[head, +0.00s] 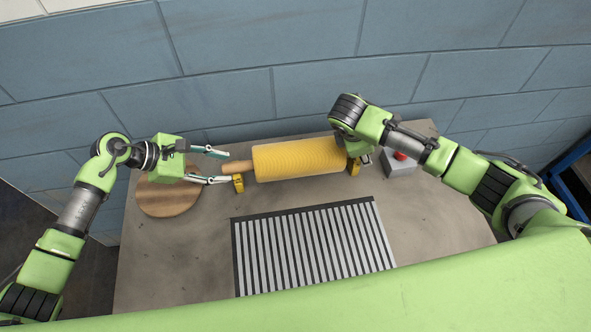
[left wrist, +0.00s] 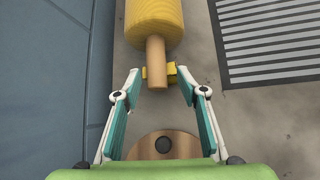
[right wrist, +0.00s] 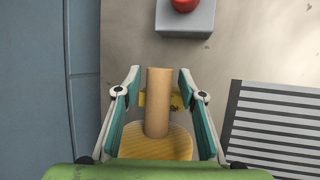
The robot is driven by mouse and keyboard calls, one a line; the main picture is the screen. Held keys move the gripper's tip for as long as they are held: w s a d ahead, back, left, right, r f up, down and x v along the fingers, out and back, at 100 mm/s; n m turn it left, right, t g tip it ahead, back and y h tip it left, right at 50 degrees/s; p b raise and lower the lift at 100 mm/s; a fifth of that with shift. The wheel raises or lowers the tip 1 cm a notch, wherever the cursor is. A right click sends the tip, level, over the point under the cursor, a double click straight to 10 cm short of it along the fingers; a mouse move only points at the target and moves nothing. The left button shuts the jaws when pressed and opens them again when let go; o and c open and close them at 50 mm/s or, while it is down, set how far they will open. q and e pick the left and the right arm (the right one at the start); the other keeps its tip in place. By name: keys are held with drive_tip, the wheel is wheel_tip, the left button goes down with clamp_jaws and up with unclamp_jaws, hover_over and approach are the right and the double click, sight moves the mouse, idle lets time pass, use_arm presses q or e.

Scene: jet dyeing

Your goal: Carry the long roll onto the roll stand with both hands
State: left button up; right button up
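The long yellow roll (head: 300,159) lies level near the back of the table, with a bare wooden end at each side. Its left wooden end (left wrist: 155,62) and right wooden end (right wrist: 157,105) are over small yellow supports (head: 238,183) (head: 354,167), seemingly the roll stand; I cannot tell whether they touch. My left gripper (head: 226,167) is open, its fingertips on either side of the left end, which also shows in the left wrist view (left wrist: 159,72). My right gripper (right wrist: 160,72) is open, its fingers apart on either side of the right end. In the head view my right arm partly hides that end.
A round wooden board (head: 168,198) lies at the table's left under my left gripper. A grey box with a red button (head: 401,156) stands right of the roll. A black-and-white striped panel (head: 315,248) lies in front. A blue wall (head: 300,60) rises close behind.

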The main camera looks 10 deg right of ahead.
use_arm(q)
drive_tip(key=shift+a+r, duration=0.45)
drive_tip(key=shift+r, duration=0.15)
use_arm(e)
drive_tip(key=shift+a+r, duration=0.1)
drive_tip(key=shift+a, duration=0.1)
drive_tip(key=shift+d, duration=0.15)
drive_tip(key=shift+s+r, duration=0.1)
drive_tip(key=shift+r, duration=0.1)
use_arm(q)
drive_tip(key=shift+s+d+r, duration=0.1)
drive_tip(key=shift+d+r, duration=0.05)
drive_tip(key=shift+r, duration=0.55)
use_arm(e)
drive_tip(key=v, duration=1.1)
drive_tip(key=shift+a+r, duration=0.2)
drive_tip(key=shift+r, duration=0.05)
